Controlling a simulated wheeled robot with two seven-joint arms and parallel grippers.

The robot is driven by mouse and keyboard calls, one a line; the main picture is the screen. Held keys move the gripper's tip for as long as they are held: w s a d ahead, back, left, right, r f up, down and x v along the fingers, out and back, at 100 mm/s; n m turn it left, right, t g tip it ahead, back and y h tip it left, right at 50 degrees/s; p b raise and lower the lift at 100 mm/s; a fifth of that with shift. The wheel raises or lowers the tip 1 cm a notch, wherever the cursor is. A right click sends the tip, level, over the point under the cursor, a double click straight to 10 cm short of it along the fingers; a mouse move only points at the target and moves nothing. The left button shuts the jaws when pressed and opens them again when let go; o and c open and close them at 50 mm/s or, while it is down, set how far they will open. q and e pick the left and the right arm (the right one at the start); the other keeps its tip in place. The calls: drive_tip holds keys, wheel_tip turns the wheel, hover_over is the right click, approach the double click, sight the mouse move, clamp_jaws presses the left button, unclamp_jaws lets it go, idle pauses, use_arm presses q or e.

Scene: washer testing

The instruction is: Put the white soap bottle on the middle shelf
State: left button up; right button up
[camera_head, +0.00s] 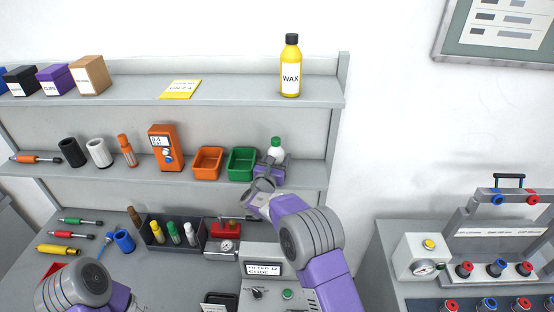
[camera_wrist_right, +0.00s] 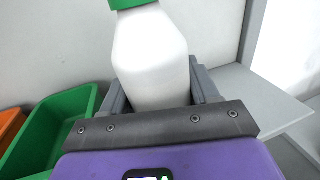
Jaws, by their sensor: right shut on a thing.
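The white soap bottle (camera_head: 276,153) has a green cap and stands upright at the right end of the middle shelf (camera_head: 306,172), just right of the green bin (camera_head: 241,165). My right gripper (camera_head: 271,168) is shut on its lower part. In the right wrist view the white bottle (camera_wrist_right: 150,60) fills the space between the two grey fingers (camera_wrist_right: 158,98). The bottle's base is hidden, so I cannot tell whether it touches the shelf. Part of my left arm shows at the bottom left of the head view, but its gripper is out of view.
An orange bin (camera_head: 207,163) and an orange gauge device (camera_head: 165,148) stand further left on the middle shelf. A yellow wax bottle (camera_head: 291,68) stands on the top shelf above. A dark tray (camera_head: 174,232) of small bottles sits on the bench below.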

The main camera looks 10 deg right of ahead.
drive_tip(key=shift+w+f, duration=0.1)
drive_tip(key=shift+f, duration=0.3)
drive_tip(key=shift+f, duration=0.1)
drive_tip(key=o, duration=1.4)
drive_tip(key=shift+r, duration=0.2)
drive_tip(key=b+v, duration=0.3)
drive_tip(key=v, duration=0.9)
drive_tip(key=shift+f, duration=0.15)
